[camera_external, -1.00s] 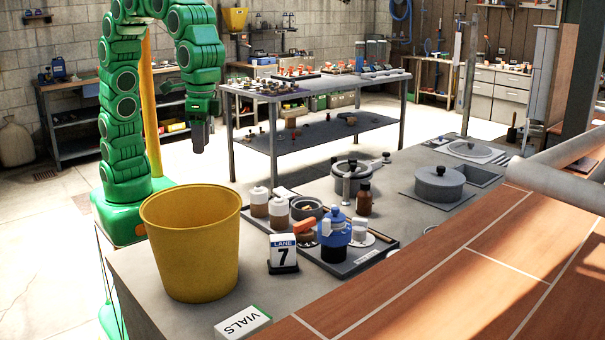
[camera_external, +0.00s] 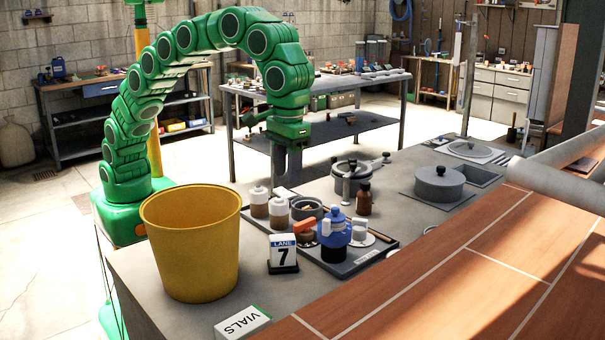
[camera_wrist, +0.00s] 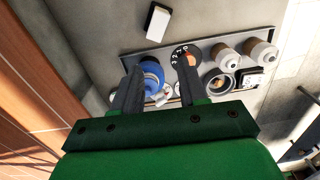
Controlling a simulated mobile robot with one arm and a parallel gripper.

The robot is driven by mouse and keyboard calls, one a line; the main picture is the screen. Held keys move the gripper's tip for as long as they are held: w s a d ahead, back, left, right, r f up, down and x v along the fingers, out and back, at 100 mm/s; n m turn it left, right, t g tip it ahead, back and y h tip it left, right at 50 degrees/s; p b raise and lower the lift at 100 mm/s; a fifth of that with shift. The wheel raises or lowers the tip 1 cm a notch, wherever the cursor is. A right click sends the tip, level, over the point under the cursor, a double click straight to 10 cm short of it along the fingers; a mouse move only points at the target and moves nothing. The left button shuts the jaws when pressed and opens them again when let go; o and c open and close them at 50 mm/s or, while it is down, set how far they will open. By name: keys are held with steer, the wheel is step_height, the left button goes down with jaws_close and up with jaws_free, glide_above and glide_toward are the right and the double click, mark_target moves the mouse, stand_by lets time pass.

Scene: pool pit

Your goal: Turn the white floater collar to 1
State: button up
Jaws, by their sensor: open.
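A small white cylinder (camera_external: 359,229) on the dark tray (camera_external: 345,270) looks like the white floater. It stands right beside a blue-topped pot (camera_external: 333,232). In the wrist view a white part (camera_wrist: 163,96) shows beside the blue top (camera_wrist: 152,72), partly hidden by a finger; I cannot read any collar mark. A black disc with white numerals (camera_wrist: 179,52) lies near the blue top. My gripper (camera_external: 287,178) hangs pointing down above the bench, higher than the tray items and apart from them. In the wrist view its open fingers (camera_wrist: 156,78) frame the blue top from above.
A yellow bucket (camera_external: 190,245) stands on the left of the bench. A lane 7 sign (camera_external: 283,254) and a VIALS label (camera_external: 243,322) are in front. Two white-lidded jars (camera_external: 259,203), a brown bottle (camera_external: 364,199) and a lidded pot (camera_external: 439,184) crowd the area.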

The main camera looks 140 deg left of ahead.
mark_target(326, 220)
steer(key=w+a+f+n, duration=0.1)
steer(key=w, duration=0.1)
steer(key=w+a+f+n, duration=0.1)
steer(key=w+a+f, duration=0.1)
steer(key=w+a+f+n, duration=0.1)
steer(key=w+a, duration=0.1)
steer(key=shift+a+f+n, duration=0.2)
steer(key=shift+n, duration=0.2)
steer(key=shift+w+a+f, duration=0.25)
steer(key=shift+w+f, duration=0.05)
steer(key=shift+f, duration=3.8)
jaws_close()
